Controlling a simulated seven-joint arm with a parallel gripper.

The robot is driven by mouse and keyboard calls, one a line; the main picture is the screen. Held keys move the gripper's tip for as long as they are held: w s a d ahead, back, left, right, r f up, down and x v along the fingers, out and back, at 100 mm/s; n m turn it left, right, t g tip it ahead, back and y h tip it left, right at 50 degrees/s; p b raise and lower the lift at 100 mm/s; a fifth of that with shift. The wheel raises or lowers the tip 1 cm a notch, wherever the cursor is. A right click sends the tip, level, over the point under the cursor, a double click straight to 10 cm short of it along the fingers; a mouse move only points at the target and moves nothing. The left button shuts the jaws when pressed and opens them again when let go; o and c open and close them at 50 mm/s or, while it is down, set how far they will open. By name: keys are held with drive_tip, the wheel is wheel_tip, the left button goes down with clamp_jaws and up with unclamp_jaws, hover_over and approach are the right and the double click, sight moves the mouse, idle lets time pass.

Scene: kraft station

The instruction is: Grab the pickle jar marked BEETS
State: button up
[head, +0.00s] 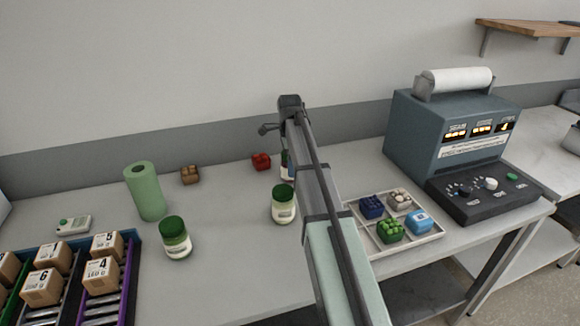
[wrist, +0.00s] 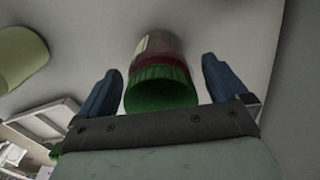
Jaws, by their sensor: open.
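A jar with a green lid and dark red contents (wrist: 160,88) lies between the two blue fingers of my gripper (wrist: 163,66) in the wrist view. The fingers are apart, with a gap on each side of the jar. Its lettering cannot be read. In the head view my gripper (head: 280,118) is at the far end of my arm, near the back of the table. A jar (head: 284,168) shows partly behind my arm there. Two other green-lidded jars with pale contents stand upright, one beside my arm (head: 283,207) and one farther left (head: 176,240).
A green roll (head: 147,192), a brown block cluster (head: 190,175) and a red one (head: 261,162) stand on the table. A white divided tray (head: 437,237) and a blue-grey machine (head: 420,130) are right of my arm. Boxes in racks (head: 131,275) stand at front left.

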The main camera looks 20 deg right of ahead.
drive_tip(key=shift+f, duration=0.65)
drive_tip(key=c, duration=1.5)
